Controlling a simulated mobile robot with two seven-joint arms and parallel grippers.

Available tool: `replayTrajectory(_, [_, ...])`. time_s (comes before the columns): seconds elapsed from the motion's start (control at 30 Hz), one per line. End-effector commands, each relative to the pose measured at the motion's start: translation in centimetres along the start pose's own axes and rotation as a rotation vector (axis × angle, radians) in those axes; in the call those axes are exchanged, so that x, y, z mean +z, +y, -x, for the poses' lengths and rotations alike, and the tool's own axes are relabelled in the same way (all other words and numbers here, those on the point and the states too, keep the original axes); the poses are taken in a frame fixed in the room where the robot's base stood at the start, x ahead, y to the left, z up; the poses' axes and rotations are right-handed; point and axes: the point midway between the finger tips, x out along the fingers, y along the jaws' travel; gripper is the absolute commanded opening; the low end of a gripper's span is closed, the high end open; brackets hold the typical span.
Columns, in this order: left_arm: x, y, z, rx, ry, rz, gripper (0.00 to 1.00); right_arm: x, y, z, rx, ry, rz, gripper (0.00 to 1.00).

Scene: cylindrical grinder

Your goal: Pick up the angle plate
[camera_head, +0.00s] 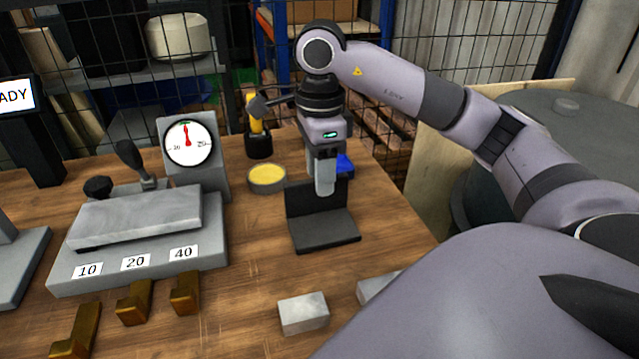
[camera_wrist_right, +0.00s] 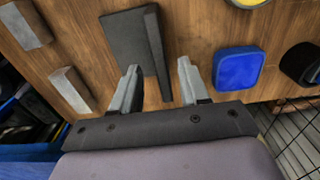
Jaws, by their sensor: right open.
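The angle plate (camera_head: 325,232) is a dark L-shaped block on the wooden bench, with a flat base towards me and an upright wall at its back. My right gripper (camera_head: 325,186) points down at the upright wall, one finger showing in front of it. In the right wrist view the plate's base (camera_wrist_right: 125,42) lies at the upper left. The open fingers of my right gripper (camera_wrist_right: 157,78) appear on either side of the upright wall's line, with gaps visible. I cannot tell how far the fingertips reach down the wall. My left gripper is out of view.
A blue box (camera_wrist_right: 238,67) stands close behind the plate. A yellow-topped round tin (camera_head: 267,178) is to its left. Two grey blocks (camera_head: 303,313) lie nearer me. A dial gauge (camera_head: 188,143) and a grey numbered stand (camera_head: 140,250) are further left.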

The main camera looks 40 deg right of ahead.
Motion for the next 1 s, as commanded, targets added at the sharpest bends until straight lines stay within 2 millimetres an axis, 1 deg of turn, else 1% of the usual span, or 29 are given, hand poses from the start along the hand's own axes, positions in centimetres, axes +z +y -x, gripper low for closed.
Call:
replayTrajectory(0.03, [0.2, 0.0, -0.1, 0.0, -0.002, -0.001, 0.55, 0.1, 0.0, -0.8, 0.003, 0.002, 0.001, 0.45])
replayTrajectory(0.2, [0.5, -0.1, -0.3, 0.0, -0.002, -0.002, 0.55, 0.5, -0.1, -3.4, 0.004, 0.002, 0.001, 0.45])
replayTrajectory(0.3, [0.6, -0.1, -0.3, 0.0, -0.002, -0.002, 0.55, 0.5, -0.2, -4.4, 0.002, 0.001, 0.001, 0.45])
replayTrajectory(0.4, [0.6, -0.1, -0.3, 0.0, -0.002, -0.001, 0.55, 0.5, -0.2, -4.7, 0.0, 0.001, 0.001, 0.45])
replayTrajectory(0.57, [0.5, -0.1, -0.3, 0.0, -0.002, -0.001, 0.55, 0.5, -0.2, -4.7, 0.0, 0.001, 0.001, 0.45])
replayTrajectory(0.6, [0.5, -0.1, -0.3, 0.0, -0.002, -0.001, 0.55, 0.6, -0.2, -4.7, 0.0, 0.001, 0.001, 0.41])
replayTrajectory(0.67, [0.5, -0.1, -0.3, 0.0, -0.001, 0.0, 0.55, 0.6, -0.2, -4.7, 0.0, 0.001, 0.001, 0.22])
replayTrajectory(0.7, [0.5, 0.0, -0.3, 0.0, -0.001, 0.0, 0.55, 0.6, -0.2, -4.7, 0.0, 0.001, 0.001, 0.09])
replayTrajectory(0.73, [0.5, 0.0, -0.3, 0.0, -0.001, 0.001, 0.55, 0.6, -0.2, -4.7, 0.0, 0.001, 0.001, 0.0])
replayTrajectory(1.0, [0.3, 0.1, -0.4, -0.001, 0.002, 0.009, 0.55, 0.6, -0.2, -4.7, 0.0, 0.0, 0.001, 0.0])
